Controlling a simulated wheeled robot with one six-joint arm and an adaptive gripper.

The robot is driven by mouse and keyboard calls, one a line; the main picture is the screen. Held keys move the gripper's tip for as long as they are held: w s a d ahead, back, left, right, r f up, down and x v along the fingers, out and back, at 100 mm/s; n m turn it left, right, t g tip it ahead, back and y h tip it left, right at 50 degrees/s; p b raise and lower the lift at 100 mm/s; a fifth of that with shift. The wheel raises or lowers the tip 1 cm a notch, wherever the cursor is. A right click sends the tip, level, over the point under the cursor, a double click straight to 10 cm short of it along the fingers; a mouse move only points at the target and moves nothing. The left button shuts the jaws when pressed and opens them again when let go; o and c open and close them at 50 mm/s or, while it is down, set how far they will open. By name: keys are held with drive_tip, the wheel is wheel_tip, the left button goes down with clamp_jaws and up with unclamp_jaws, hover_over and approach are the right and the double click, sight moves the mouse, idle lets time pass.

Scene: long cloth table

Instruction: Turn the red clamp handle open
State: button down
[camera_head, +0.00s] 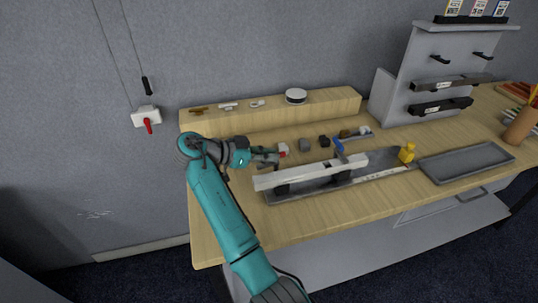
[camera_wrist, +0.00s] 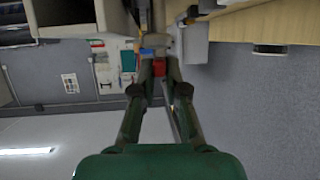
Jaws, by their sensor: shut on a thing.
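The red clamp handle (camera_head: 283,149) is a small red piece at the left end of the fixture area on the table. In the wrist view a red part (camera_wrist: 158,71) sits between my fingertips. My gripper (camera_head: 272,156) reaches in from the left, just above the table, and is shut on this red part. It also shows in the wrist view (camera_wrist: 160,76), with both fingers closing on the red. The clamp's body is mostly hidden by the fingers. A blue handle (camera_head: 338,144) stands farther right, by the long white bar (camera_head: 310,171).
The white bar lies on a grey base plate (camera_head: 390,172) in front of my gripper. Small dark and grey blocks (camera_head: 305,144) stand right of it. A yellow piece (camera_head: 407,153) and grey tray (camera_head: 465,161) are farther right. A wooden ledge (camera_head: 330,107) runs behind.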

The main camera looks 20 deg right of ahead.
drive_tip(key=shift+f, duration=0.1)
drive_tip(key=c, duration=1.2)
unclamp_jaws()
drive_tip(key=v, duration=0.7)
